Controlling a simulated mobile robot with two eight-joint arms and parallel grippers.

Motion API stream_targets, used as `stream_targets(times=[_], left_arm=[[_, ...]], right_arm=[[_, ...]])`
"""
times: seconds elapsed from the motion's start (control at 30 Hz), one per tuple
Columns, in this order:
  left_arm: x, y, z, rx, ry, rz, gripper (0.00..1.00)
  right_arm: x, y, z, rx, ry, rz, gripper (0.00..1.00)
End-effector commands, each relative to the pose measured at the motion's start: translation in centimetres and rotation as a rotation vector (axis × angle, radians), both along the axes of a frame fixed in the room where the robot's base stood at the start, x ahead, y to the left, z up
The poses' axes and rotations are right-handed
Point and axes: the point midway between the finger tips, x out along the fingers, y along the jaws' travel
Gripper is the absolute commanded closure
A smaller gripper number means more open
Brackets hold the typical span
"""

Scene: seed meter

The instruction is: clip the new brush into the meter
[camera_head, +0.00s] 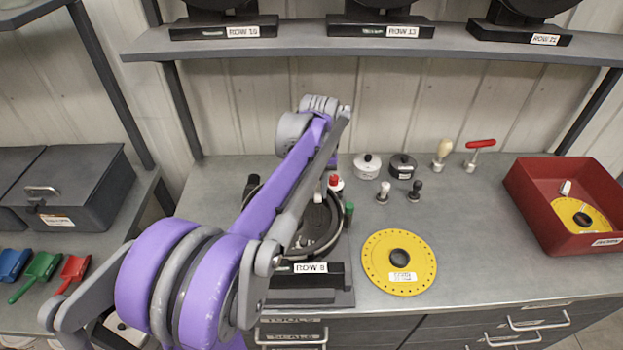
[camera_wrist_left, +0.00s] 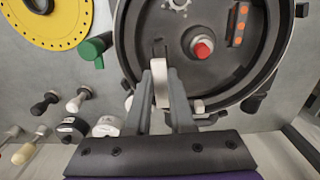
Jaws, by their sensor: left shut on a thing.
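The seed meter (camera_head: 310,245) is a dark round housing with a pale rim, open upward on a stand labelled ROW 8. It also shows in the left wrist view (camera_wrist_left: 262,82), with a red-tipped hub and an orange-dotted strip inside. My left gripper (camera_head: 322,190) is over the far part of the meter. In the left wrist view its two grey fingers (camera_wrist_left: 162,98) are shut on a pale, narrow piece, the brush (camera_wrist_left: 160,80). The brush tip is at a slot inside the meter's rim; I cannot tell whether it touches. My arm hides much of the meter in the head view.
A yellow seed disc (camera_head: 376,268) lies right of the meter. Several small knobs and two lidded pots (camera_head: 367,166) stand behind it. A red bin (camera_head: 537,190) holds another yellow disc and a small white piece. A green knob (camera_wrist_left: 93,48) is at the meter's side.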

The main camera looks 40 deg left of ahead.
Motion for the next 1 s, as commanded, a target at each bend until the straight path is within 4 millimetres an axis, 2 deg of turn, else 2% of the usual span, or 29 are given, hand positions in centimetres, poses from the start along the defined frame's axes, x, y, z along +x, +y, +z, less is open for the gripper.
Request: stream_targets(times=[0.27, 0.8, 1.0], left_arm=[[-0.1, 0.0, -0.7, 0.000, 0.001, 0.000, 1.00], [-0.1, 0.0, -5.5, -0.001, 0.002, 0.000, 1.00], [-0.1, 0.0, -6.3, -0.001, 0.001, 0.000, 1.00]], right_arm=[[-0.3, 0.0, -0.5, 0.000, 0.005, 0.000, 0.49], [-1.7, 0.0, -4.0, 0.000, 0.032, 0.000, 0.49], [-1.9, 0.0, -4.5, 0.000, 0.035, 0.000, 0.49]])
